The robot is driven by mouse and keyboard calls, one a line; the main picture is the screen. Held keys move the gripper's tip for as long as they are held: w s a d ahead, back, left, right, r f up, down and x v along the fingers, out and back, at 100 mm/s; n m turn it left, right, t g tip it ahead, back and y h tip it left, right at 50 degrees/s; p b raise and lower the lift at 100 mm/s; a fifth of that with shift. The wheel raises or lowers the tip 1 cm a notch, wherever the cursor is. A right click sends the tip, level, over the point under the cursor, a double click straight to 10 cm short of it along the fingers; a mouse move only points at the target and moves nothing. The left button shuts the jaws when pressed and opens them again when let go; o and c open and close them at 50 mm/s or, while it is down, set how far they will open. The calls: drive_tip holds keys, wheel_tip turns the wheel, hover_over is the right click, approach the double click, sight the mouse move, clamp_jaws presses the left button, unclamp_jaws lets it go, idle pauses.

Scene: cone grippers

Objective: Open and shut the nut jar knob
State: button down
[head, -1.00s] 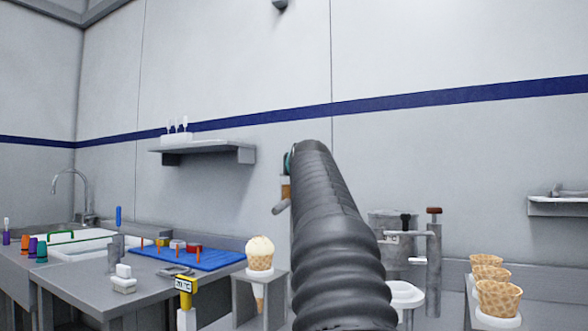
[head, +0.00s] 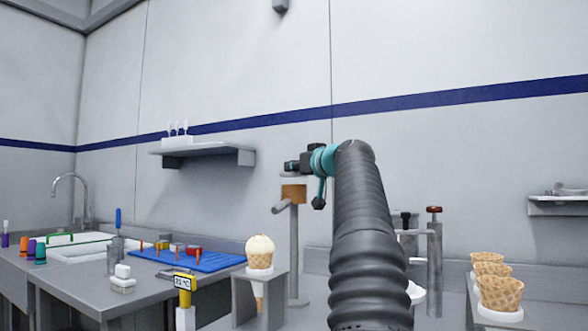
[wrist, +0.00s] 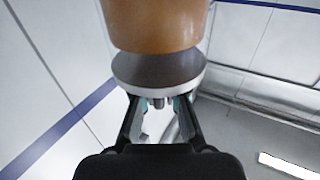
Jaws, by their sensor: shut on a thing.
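The nut jar (head: 293,193) shows as an orange-brown vessel on a thin grey post, with a slanted grey spout at its left. In the wrist view the brown jar body (wrist: 158,24) fills the top, with a grey band and a white rim (wrist: 158,88) nearer my gripper. My gripper (head: 291,167) is at the top of the jar in the head view. In the wrist view, my gripper (wrist: 158,108) has its two fingers close to the small grey knob parts (wrist: 158,102) beside the white rim. It is shut on the knob; the exact contact is partly hidden.
A cone with a scoop (head: 260,252) stands in a grey holder (head: 258,290) below and left of the jar. Empty waffle cones (head: 500,293) and a metal post (head: 434,260) are right of my arm. The wall is behind.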

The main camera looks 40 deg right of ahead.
drive_tip(key=shift+d+f+n+y, duration=0.1)
drive_tip(key=shift+n+y, duration=0.5)
drive_tip(key=shift+y, duration=0.3)
drive_tip(key=c, duration=1.2)
unclamp_jaws()
drive_tip(key=shift+c, duration=0.2)
drive_tip(key=s, duration=1.2)
drive_tip(key=shift+d, duration=0.1)
